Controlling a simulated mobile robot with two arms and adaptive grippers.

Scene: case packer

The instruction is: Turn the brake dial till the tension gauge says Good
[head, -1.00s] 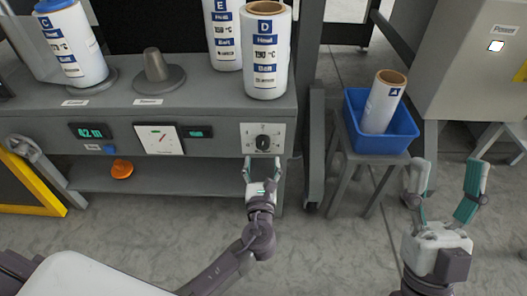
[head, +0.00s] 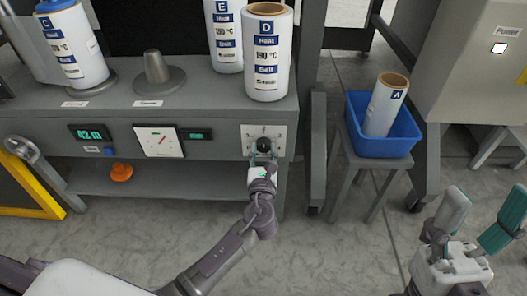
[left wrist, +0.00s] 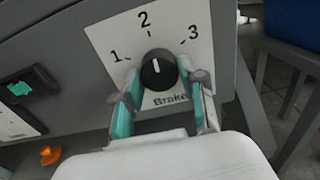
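The black brake dial (left wrist: 158,70) sits on a white plate (left wrist: 180,18) marked 1, 2, 3 and "Brake". Its white mark points roughly at 2. In the head view the dial (head: 264,146) is on the machine's front. My left gripper (head: 263,158) is at the dial; in the left wrist view its fingers (left wrist: 158,80) are spread on both sides of it, seemingly not pressed on it. The tension gauge (head: 158,140) is a white panel with a red needle; its wording is too small to read. My right gripper (head: 482,218) is open and empty at lower right.
Film rolls D (head: 268,60), E (head: 228,35) and C (head: 72,45) stand on the machine top. Roll A (head: 385,105) leans in a blue bin (head: 375,147) on a stool at right. Floor in front is clear.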

